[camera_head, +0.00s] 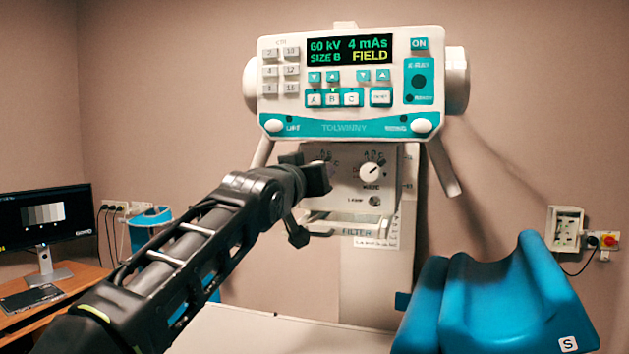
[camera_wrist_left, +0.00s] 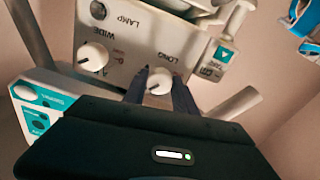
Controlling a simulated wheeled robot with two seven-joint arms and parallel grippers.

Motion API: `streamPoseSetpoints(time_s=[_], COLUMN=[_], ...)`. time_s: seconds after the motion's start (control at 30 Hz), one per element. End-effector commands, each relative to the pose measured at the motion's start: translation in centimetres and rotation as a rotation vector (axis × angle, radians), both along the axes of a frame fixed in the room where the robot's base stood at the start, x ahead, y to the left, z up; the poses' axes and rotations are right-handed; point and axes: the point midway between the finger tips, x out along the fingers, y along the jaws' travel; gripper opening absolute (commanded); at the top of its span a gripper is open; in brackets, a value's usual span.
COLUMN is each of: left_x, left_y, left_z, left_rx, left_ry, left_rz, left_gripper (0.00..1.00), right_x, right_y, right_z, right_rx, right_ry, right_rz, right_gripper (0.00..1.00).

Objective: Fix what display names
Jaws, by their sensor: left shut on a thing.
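The console display (camera_head: 349,50) reads 60 kV, 4 mAs, SIZE B, with FIELD in yellow. Below the console is the collimator box (camera_head: 345,200) with two white dials. The WIDE dial (camera_head: 370,172) is clear of my arm, its dark mark tilted up and right; it also shows in the left wrist view (camera_wrist_left: 93,57). My left gripper (camera_head: 322,178) is at the box's left dial and hides it in the head view. In the left wrist view the fingers (camera_wrist_left: 160,84) are shut on the LONG dial (camera_wrist_left: 158,79). That dial's setting is hidden. My right gripper is not in view.
A lamp button (camera_head: 375,201) and a FILTER label (camera_head: 359,231) are on and below the box. A blue cradle marked S (camera_head: 520,300) stands at the right on the pale table (camera_head: 262,332). A monitor (camera_head: 44,218) stands on a wooden desk at the left.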

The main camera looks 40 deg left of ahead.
Motion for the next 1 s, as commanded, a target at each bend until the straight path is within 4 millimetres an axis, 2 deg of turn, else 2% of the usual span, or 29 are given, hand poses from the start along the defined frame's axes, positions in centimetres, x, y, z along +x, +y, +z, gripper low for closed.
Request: streamPoseSetpoints(time_s=[0.3, 0.7, 0.73, 1.0], left_x=[0.03, 0.02, 0.02, 0.01], left_y=[0.0, 0.0, 0.0, -0.01], left_z=[-0.11, -0.07, -0.07, -0.03], left_rx=[-0.11, -0.12, -0.12, -0.119], left_ry=[-0.036, -0.039, -0.039, -0.04], left_rz=[0.0, 0.0, 0.0, 0.0], left_gripper=[0.0, 0.0, 0.34, 0.55], right_x=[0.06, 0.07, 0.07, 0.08], right_y=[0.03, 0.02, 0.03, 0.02], right_z=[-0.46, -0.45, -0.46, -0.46], right_rx=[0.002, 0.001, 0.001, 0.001], right_ry=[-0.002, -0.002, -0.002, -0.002], right_rz=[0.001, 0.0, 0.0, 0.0], right_gripper=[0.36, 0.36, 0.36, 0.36])
